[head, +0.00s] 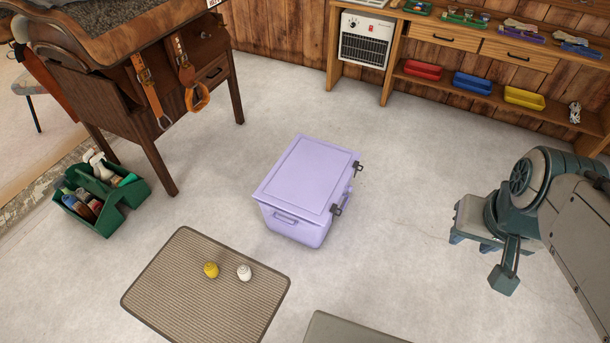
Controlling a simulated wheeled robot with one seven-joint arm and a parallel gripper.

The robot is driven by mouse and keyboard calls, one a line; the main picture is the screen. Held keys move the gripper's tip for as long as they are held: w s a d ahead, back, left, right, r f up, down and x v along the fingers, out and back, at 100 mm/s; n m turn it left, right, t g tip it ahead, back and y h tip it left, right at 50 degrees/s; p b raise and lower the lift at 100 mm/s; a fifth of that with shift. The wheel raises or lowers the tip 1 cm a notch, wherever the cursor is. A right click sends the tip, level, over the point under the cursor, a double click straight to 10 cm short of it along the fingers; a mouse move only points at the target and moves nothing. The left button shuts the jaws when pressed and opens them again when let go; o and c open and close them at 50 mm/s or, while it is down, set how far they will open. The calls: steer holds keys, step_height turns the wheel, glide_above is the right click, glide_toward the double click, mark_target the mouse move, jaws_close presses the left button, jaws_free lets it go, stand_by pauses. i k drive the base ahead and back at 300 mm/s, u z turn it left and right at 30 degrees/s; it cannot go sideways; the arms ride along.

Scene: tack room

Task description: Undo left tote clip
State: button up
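A lilac tote (305,185) with a flat lid stands on the floor in the middle of the head view, lid down. Two dark clips sit along the lid's right edge. The left clip (336,210) is the nearer one, and the other clip (358,167) is farther back. Both stick out from the edge; they are too small to tell whether they are fastened.
A ribbed mat (180,285) with a yellow item (211,269) and a white item (244,273) lies in front. A green caddy (100,205) and a wooden saddle stand (150,110) are at left. A workbench (480,45) lines the back wall. Floor between tote and gripper is clear.

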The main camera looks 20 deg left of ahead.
mark_target(334, 208)
steer(key=u, duration=0.5)
steer(key=i, duration=0.7)
steer(key=u, duration=0.3)
steer(key=k, duration=1.25)
steer(key=z, duration=0.35)
steer(key=i, duration=1.4)
steer(key=u, duration=0.05)
